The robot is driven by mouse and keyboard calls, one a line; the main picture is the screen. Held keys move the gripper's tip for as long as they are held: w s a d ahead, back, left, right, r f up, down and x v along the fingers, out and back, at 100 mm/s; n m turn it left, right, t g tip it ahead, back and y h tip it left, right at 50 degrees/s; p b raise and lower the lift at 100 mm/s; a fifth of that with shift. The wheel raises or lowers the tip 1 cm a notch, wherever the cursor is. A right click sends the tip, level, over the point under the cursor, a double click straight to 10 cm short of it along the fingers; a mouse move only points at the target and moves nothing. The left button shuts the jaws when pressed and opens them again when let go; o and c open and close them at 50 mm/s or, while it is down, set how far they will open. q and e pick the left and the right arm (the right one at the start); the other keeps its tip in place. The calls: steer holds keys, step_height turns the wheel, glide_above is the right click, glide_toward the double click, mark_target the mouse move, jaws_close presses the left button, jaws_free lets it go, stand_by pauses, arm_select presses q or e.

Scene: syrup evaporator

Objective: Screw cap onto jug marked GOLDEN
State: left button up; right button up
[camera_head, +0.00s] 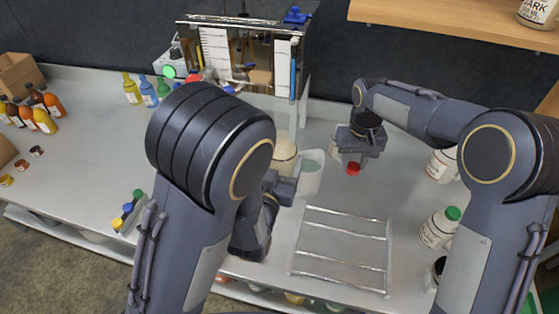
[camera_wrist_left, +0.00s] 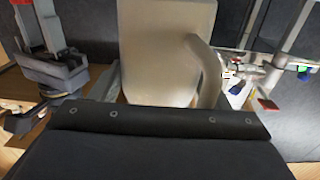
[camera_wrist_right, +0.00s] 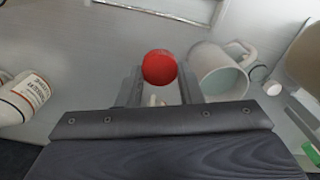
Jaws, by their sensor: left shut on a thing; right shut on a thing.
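My left gripper (camera_head: 284,182) is shut on a cream jug (camera_head: 284,152), mostly hidden behind my left arm in the head view. In the left wrist view the jug (camera_wrist_left: 165,50) fills the middle, its handle on the right; no lettering shows on it. My right gripper (camera_head: 352,160) is shut on a red cap (camera_head: 353,169), held to the right of the jug and apart from it. In the right wrist view the cap (camera_wrist_right: 159,67) sits between the fingertips. I cannot read GOLDEN on any jug.
A pale mug (camera_head: 309,176) stands between the grippers. A metal rack (camera_head: 340,250) lies in front. White labelled jugs (camera_head: 440,228) stand at the right. The evaporator (camera_head: 245,55) is at the back, coloured bottles (camera_head: 131,89) to its left.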

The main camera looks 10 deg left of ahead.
arm_select(q)
steer(key=shift+r, duration=0.1)
arm_select(e)
steer(key=s+a+r+n, duration=0.1)
steer(key=a+r, duration=0.5)
steer(key=s+a+r+n, duration=0.2)
steer(key=a+r, duration=0.4)
steer(key=r, duration=0.1)
steer(key=s+a+r+n, duration=0.1)
steer(key=s+a+r, duration=0.1)
steer(key=a+r, duration=0.4)
steer(key=shift+a+r, duration=0.1)
steer(key=shift+r, duration=0.6)
steer(key=shift+f, duration=0.15)
steer(key=shift+f, duration=1.85)
steer(key=shift+f, duration=0.1)
steer(key=shift+f, duration=0.8)
steer(key=shift+f, duration=0.55)
